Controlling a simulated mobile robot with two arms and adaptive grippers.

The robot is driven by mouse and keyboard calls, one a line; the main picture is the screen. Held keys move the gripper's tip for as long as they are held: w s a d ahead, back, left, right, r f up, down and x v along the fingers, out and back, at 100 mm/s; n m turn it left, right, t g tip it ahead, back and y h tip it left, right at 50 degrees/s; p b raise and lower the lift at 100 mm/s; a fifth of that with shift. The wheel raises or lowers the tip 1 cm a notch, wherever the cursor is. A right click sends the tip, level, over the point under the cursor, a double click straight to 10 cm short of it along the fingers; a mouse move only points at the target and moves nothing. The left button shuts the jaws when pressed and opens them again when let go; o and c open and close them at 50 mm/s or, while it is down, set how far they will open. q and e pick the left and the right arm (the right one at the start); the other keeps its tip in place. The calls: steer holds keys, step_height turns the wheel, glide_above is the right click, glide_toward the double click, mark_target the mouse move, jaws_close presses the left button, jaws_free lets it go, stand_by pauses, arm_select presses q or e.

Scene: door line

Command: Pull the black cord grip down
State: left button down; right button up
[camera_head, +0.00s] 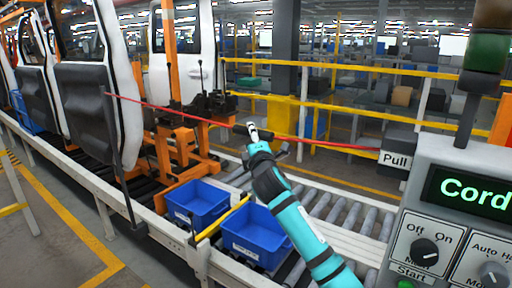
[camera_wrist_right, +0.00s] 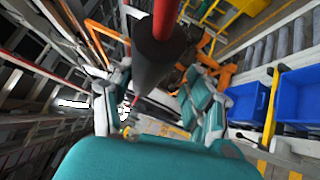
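The black cord grip (camera_head: 240,129) hangs on a red cord (camera_head: 310,142) in the middle of the head view. The cord slopes from the car doors at left to the "Pull" box (camera_head: 397,159) at right. My right gripper (camera_head: 254,132) is at the grip, overlapping its right end. In the right wrist view the grip (camera_wrist_right: 155,62) looms large and dark, its tapered end pointing between the spread fingers (camera_wrist_right: 158,112). Those fingers are open, with clear gaps at both sides of the grip. Contact cannot be told. My left gripper is not in view.
A control panel (camera_head: 455,215) with a lit "Cord" display stands at right. Blue bins (camera_head: 255,237) sit on the roller conveyor below. An orange fixture (camera_head: 178,150) and hanging car doors (camera_head: 95,70) stand at left. A yellow railing (camera_head: 350,112) runs behind.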

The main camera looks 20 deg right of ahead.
steer(key=s+a+f, duration=0.1)
steer(key=s, duration=1)
steer(key=shift+s+f, duration=0.15)
steer(key=shift+f, duration=0.2)
steer(key=shift+a, duration=0.1)
